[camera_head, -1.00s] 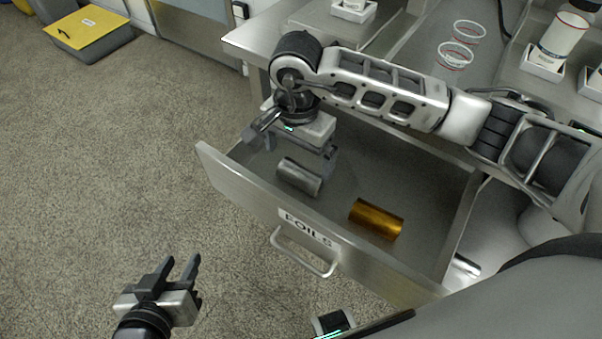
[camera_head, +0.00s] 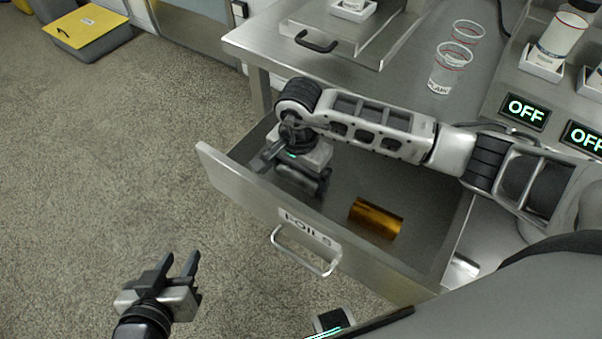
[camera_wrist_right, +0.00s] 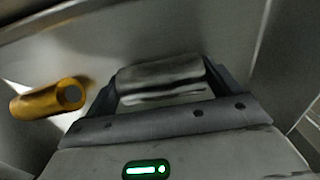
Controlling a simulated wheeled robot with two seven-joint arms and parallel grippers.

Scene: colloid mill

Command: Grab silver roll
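The silver roll (camera_wrist_right: 162,76) lies in the open drawer labelled FOILS (camera_head: 345,262). In the right wrist view it sits between the two spread fingers of my right gripper (camera_wrist_right: 160,88), with its length running from one finger towards the other. In the head view my right gripper (camera_head: 292,180) is down inside the drawer and hides nearly all of the roll. The fingers stand wide apart; a firm grip is not visible. My left gripper (camera_head: 176,268) is open and empty above the floor, outside the drawer.
A gold roll (camera_head: 376,218) lies in the drawer to the right of my right gripper; it also shows in the wrist view (camera_wrist_right: 48,99). The drawer walls surround the gripper. Clear cups (camera_head: 450,68) stand on the steel counter (camera_head: 405,85) behind.

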